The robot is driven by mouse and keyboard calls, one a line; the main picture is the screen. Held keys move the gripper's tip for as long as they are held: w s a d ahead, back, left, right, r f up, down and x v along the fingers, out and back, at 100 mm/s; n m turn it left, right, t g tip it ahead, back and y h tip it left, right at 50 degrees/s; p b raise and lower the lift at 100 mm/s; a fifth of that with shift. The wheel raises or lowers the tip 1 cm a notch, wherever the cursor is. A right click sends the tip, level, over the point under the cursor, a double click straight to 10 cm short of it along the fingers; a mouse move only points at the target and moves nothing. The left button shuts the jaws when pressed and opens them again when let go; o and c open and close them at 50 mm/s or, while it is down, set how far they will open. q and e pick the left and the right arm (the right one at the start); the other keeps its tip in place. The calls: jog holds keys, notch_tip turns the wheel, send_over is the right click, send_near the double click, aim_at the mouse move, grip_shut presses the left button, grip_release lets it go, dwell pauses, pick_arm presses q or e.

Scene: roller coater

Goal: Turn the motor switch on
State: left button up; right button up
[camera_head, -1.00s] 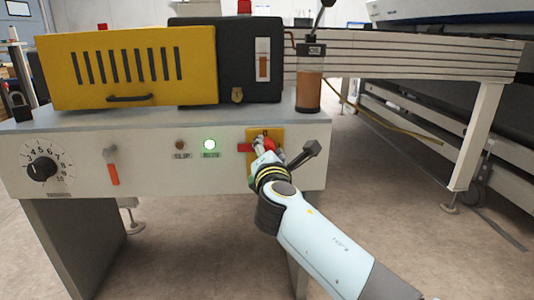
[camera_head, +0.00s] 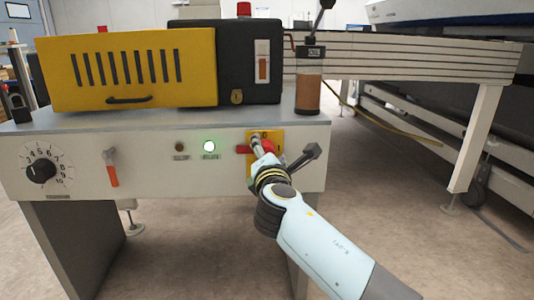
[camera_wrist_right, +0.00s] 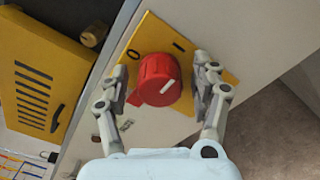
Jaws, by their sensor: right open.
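The motor switch is a red knob (camera_wrist_right: 158,80) on a yellow plate (camera_wrist_right: 151,33) marked 0 and I. A white line slants across its face and a red tab sticks out at its lower left. My right gripper (camera_wrist_right: 162,77) is open, with a finger on each side of the knob. Whether the fingers touch it is not clear. My left gripper is not in view.
The front panel also carries a numbered dial (camera_head: 40,170), an orange-handled switch (camera_head: 112,170) and a lit green lamp (camera_head: 209,146). A black handle (camera_head: 312,150) sticks out right of the switch, close to my right wrist. Floor is open below right.

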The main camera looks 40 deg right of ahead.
jog(key=v, duration=0.7)
jog(key=shift+s, duration=0.25)
jog(key=shift+a, duration=0.1)
